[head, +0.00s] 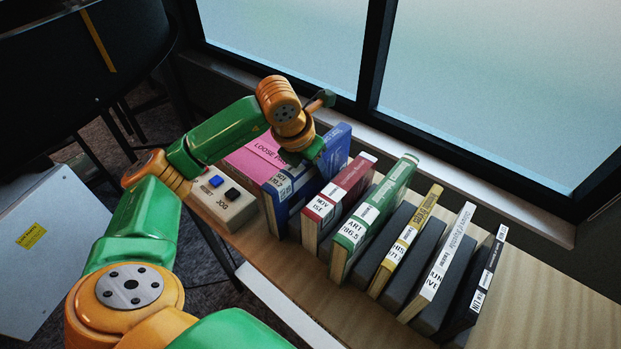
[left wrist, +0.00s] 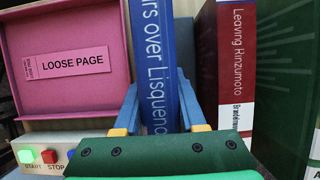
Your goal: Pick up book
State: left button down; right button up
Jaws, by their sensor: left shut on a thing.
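A blue book (head: 290,188) stands upright at the left end of a row of books. Its spine also shows in the left wrist view (left wrist: 154,60), between my two fingers. My left gripper (left wrist: 160,112) is shut on this book, one finger on each side of the spine. In the head view, my left arm reaches over to the book's top and hides the fingertips there. My right gripper is in neither view.
A red book (head: 338,200), green book (head: 372,218), yellow book (head: 411,240) and white and black books stand to the right, with dark dividers. A pink LOOSE PAGE tray (head: 252,160) and a button box (head: 222,200) sit left of the blue book. A window ledge runs behind.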

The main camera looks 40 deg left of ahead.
pick_arm(q)
jog(key=shift+r, duration=0.15)
notch_tip(320, 180, up, 10)
jog(key=shift+f, duration=0.1)
dwell(0.3)
dwell(0.3)
